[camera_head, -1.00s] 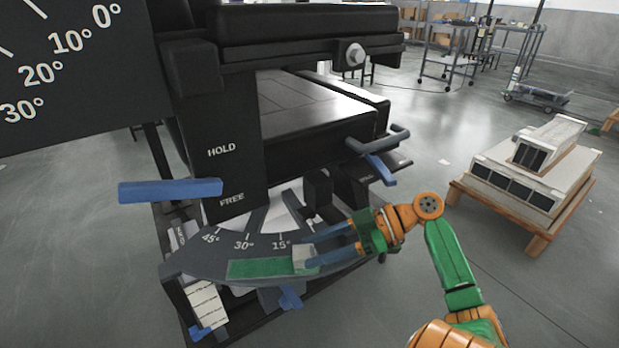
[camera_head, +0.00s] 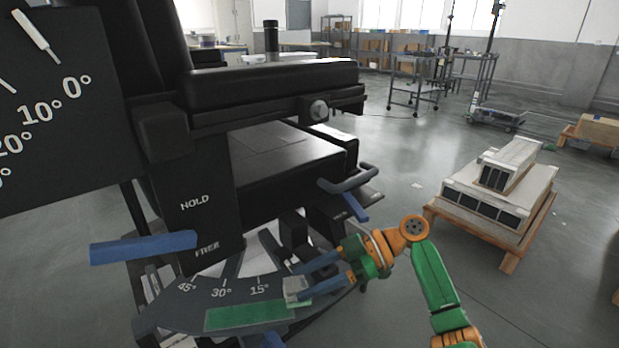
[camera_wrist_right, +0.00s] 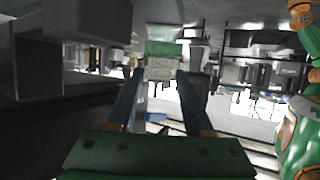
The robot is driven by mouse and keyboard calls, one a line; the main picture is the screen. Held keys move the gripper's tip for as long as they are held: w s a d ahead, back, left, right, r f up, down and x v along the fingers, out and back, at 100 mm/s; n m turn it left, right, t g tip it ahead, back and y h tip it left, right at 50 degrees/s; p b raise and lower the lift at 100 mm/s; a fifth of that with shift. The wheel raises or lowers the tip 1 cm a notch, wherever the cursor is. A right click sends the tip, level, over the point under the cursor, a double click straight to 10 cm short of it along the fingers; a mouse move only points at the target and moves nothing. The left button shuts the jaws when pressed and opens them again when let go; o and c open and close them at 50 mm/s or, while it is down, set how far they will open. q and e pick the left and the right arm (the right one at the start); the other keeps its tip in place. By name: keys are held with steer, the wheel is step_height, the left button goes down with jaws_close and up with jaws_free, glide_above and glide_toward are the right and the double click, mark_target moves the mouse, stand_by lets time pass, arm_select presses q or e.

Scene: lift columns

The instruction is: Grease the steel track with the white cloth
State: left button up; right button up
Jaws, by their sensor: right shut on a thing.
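A small white cloth (camera_head: 296,287) is held between the blue fingers of my right gripper (camera_head: 312,279). It shows at the fingertips in the right wrist view (camera_wrist_right: 162,67), with a green patch (camera_wrist_right: 163,48) just beyond it. The cloth is at the right end of a green strip (camera_head: 250,314) on the front of a dark curved plate (camera_head: 195,295) marked 15°, 30° and 45°. I cannot tell whether the cloth touches the plate. No separate bare steel track can be made out clearly. My left gripper is not in view.
A black machine with a padded top (camera_head: 275,82) stands behind the plate. A blue lever (camera_head: 143,248) juts out left, and a blue-ended handle (camera_head: 354,206) sits right. A low wooden pallet (camera_head: 470,229) with white boxes stands on the floor at right.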

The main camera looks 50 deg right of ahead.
steer(key=shift+r, duration=0.1)
steer(key=shift+s+a+r, duration=0.15)
steer(key=shift+a, duration=0.05)
steer(key=s+a+r+p, duration=0.1)
steer(key=s+a+p, duration=0.7)
steer(key=s+a, duration=0.1)
steer(key=shift+s+r, duration=0.35)
steer(key=shift+s, duration=0.25)
